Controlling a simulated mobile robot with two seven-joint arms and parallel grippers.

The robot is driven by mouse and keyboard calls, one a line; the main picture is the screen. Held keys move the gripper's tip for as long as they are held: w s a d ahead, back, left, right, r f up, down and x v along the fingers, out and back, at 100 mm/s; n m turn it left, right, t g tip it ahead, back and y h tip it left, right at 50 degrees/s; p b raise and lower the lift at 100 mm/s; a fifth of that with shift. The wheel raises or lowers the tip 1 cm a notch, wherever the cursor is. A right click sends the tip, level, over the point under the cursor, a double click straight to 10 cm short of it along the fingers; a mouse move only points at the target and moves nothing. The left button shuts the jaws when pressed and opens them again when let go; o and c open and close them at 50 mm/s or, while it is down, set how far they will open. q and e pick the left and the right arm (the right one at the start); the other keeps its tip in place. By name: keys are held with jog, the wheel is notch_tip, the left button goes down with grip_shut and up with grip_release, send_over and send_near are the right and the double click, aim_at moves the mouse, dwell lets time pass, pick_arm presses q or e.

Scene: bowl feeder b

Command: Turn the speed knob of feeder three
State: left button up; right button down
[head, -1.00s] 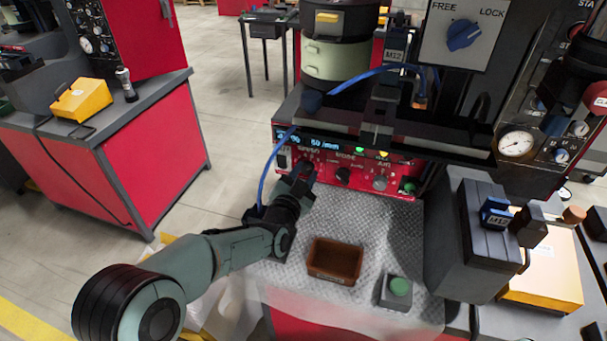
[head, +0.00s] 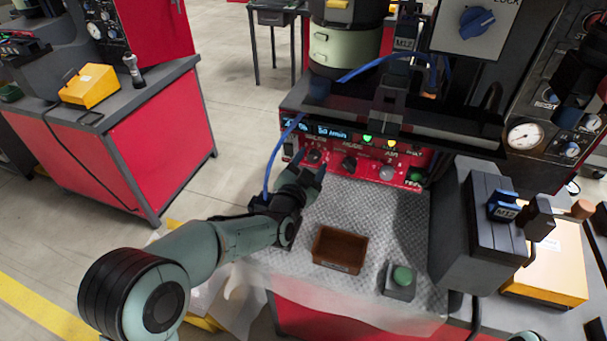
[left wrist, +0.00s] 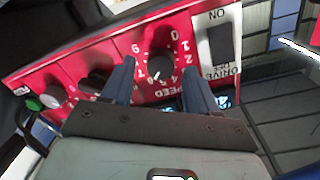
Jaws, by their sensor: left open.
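The red control panel (head: 352,160) of the feeder has a row of knobs and a lit display. The black speed knob (head: 314,156) is at the panel's left; in the left wrist view the speed knob (left wrist: 160,66) appears upside down, its white mark near 4 to 5. My left gripper (head: 309,172) is open just in front of the panel. In the left wrist view, the left gripper's fingers (left wrist: 161,77) appear on either side of the knob, empty; a gap in depth is hard to judge.
A blue cable (head: 272,155) hangs beside my left gripper. A brown tray (head: 340,250) and a green button box (head: 400,281) sit on the grey mat (head: 375,215). A drive switch (left wrist: 219,45) is beside the speed knob. A dark block (head: 492,225) stands right.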

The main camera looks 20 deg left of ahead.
pick_arm(q)
jog(key=s+a, duration=0.1)
jog(key=s, duration=1.2)
jog(key=shift+r, duration=0.15)
